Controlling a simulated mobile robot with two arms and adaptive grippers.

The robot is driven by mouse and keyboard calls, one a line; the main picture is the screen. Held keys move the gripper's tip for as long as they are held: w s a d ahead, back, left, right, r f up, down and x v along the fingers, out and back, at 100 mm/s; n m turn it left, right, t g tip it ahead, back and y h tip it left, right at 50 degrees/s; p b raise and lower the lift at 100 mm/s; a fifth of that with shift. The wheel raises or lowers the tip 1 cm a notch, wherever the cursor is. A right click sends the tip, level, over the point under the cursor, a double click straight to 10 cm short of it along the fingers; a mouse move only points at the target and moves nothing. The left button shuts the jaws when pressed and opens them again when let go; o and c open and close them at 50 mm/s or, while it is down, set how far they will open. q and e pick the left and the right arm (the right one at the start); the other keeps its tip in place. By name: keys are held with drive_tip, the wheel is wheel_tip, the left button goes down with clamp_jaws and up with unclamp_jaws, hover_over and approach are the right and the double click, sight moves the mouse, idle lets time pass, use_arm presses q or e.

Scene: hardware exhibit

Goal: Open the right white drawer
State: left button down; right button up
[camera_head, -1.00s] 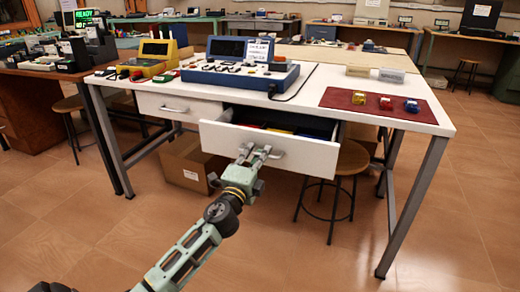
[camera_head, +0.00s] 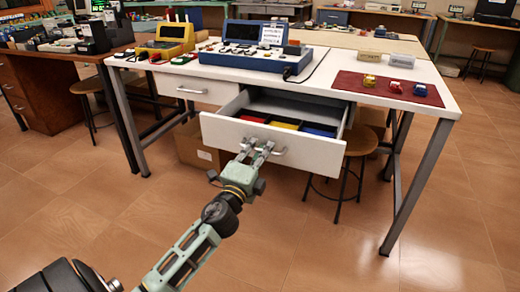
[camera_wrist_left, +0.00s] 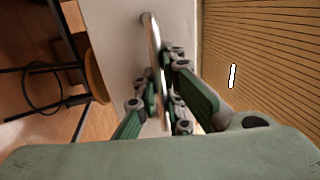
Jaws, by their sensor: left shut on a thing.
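The right white drawer (camera_head: 225,133) is pulled out from under the white table, and its inside shows colored yellow, red and blue sections (camera_head: 285,124). My left gripper (camera_head: 262,148) is shut on the metal handle on the drawer's front. The handle (camera_wrist_left: 153,50) runs between the green fingers of my left gripper (camera_wrist_left: 162,95) in the left wrist view. The left white drawer (camera_head: 200,91) is closed, with its own handle. My right gripper is not in view.
The white table (camera_head: 320,85) carries a blue instrument (camera_head: 250,60), a yellow device (camera_head: 166,40) and a dark red mat (camera_head: 385,87) with small colored items. A stool (camera_head: 358,142) and a cardboard box (camera_head: 195,150) stand beneath. The floor in front is clear.

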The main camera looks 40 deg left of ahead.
use_arm(q)
drive_tip(key=c, duration=2.1)
unclamp_jaws()
drive_tip(key=v, duration=1.2)
